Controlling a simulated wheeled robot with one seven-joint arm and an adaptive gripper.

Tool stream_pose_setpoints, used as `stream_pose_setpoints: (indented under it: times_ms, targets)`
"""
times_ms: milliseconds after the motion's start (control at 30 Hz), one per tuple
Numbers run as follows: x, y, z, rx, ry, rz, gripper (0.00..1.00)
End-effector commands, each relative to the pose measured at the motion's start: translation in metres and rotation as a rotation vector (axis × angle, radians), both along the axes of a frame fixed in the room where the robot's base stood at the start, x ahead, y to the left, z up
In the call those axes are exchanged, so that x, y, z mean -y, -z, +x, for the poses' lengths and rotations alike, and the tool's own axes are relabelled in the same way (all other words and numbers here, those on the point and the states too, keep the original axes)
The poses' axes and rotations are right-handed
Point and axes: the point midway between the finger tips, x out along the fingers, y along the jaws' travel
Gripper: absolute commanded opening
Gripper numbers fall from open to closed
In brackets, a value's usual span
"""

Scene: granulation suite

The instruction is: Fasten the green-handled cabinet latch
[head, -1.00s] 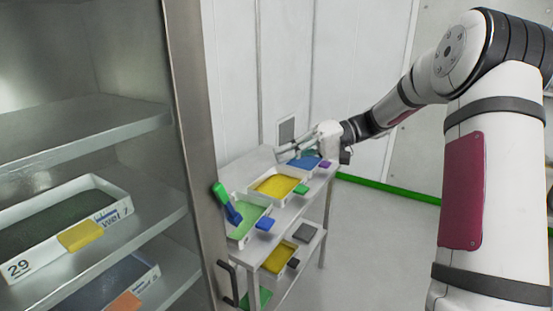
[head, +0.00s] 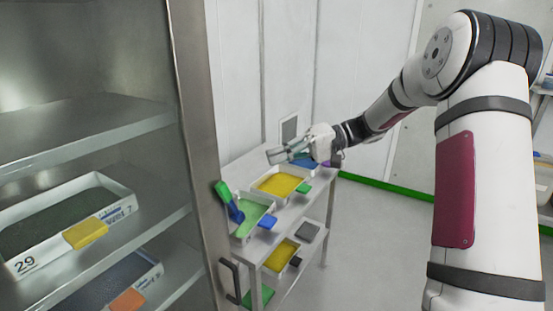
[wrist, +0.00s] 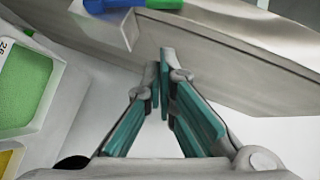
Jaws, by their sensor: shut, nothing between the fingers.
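The latch with a green handle (head: 223,191) and a blue part (head: 236,213) sits on the edge of the steel cabinet (head: 192,150). The handle leans, its green end upper left of the blue part. In the wrist view the blue part (wrist: 108,5) and a bit of green handle (wrist: 163,3) show at the top edge, mostly cut off. My gripper (head: 272,157) is shut and empty, above the trolley, to the right of the latch and apart from it. Its teal fingers meet in the wrist view (wrist: 165,58), below the latch in the picture.
The open cabinet holds trays on shelves, one marked 29 (head: 22,262). A steel trolley (head: 262,165) with green, yellow and blue trays stands beside the cabinet, under my gripper. A black handle (head: 229,280) juts low by the cabinet edge. The floor (head: 375,240) right of the trolley is clear.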

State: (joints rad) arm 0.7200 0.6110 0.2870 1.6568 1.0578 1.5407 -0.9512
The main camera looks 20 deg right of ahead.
Motion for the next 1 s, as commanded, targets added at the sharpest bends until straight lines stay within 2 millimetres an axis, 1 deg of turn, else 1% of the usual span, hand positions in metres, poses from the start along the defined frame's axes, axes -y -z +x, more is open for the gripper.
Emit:
stream_pose_setpoints:
  times_ms: [33, 100, 367, 500, 700, 1000]
  targets:
    - [-0.011, 0.002, 0.001, -0.002, -0.004, 0.001, 0.0]
    - [-0.024, 0.005, 0.003, -0.003, -0.003, 0.0, 0.0]
    - [-0.072, 0.018, 0.011, -0.003, -0.004, 0.0, 0.0]
    - [-0.086, 0.025, -0.002, -0.003, -0.001, 0.001, 0.0]
    - [-0.097, 0.031, -0.009, -0.001, -0.001, 0.0, 0.0]
    - [-0.099, 0.033, -0.01, 0.0, 0.0, -0.001, 0.0]
